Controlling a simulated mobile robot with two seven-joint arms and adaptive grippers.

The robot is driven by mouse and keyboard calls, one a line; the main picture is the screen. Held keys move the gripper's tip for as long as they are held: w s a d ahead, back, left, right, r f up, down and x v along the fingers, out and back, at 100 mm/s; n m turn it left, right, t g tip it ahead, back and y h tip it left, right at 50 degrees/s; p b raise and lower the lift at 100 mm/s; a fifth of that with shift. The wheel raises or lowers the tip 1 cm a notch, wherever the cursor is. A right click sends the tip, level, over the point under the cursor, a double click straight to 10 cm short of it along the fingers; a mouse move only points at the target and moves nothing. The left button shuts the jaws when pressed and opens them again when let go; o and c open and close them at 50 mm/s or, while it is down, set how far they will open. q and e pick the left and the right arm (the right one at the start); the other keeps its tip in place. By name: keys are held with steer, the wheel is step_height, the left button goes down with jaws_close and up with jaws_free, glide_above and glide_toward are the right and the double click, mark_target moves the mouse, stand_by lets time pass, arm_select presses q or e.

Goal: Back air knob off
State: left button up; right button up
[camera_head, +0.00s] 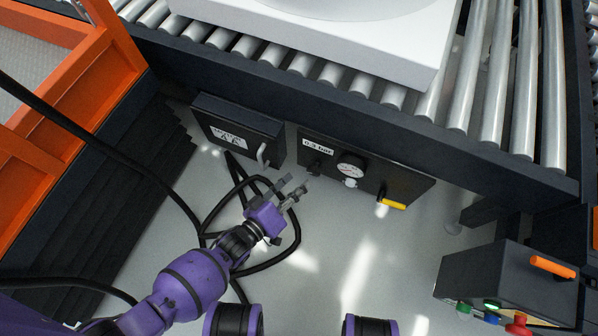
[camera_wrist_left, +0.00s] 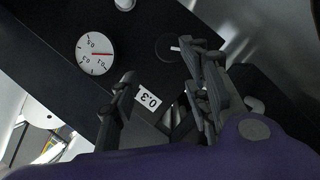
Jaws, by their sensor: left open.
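The dark air panel (camera_head: 400,178) below the roller conveyor carries a "0.3 bar" label, a round white gauge (camera_head: 350,165), a small white knob (camera_head: 351,183) and a yellow-handled valve (camera_head: 392,203). A black knob (camera_head: 314,169) sits left of the gauge, under the label. In the left wrist view, the black knob (camera_wrist_left: 183,43) has a white mark and is partly covered by a finger. The gauge (camera_wrist_left: 95,55) and label (camera_wrist_left: 148,97) also show there. My left gripper (camera_head: 294,188) is open and empty, close to the black knob; contact cannot be told.
A dark box (camera_head: 238,130) with a label and grey handle is left of the panel. Black hoses (camera_head: 292,245) loop around my left arm. A control box (camera_head: 510,280) with coloured buttons and an orange handle stands at right. Orange framing and dark steps are at left.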

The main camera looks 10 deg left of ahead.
mark_target(314, 173)
arm_select(q)
steer(key=shift+m+g, duration=0.3)
steer(key=shift+m, duration=0.1)
steer(key=b+x, duration=0.1)
steer(key=x, duration=0.2)
steer(key=f+b+x, duration=0.1)
steer(key=b+x, duration=0.1)
steer(key=x, duration=0.1)
steer(key=shift+w+d+f, duration=0.15)
steer(key=shift+w+f, duration=0.05)
steer(key=shift+w+d+f, duration=0.1)
steer(key=shift+w+d, duration=0.1)
steer(key=shift+w, duration=0.2)
arm_select(e)
steer(key=shift+w+f, duration=1)
steer(key=shift+f, duration=0.2)
steer(key=shift+s, duration=0.1)
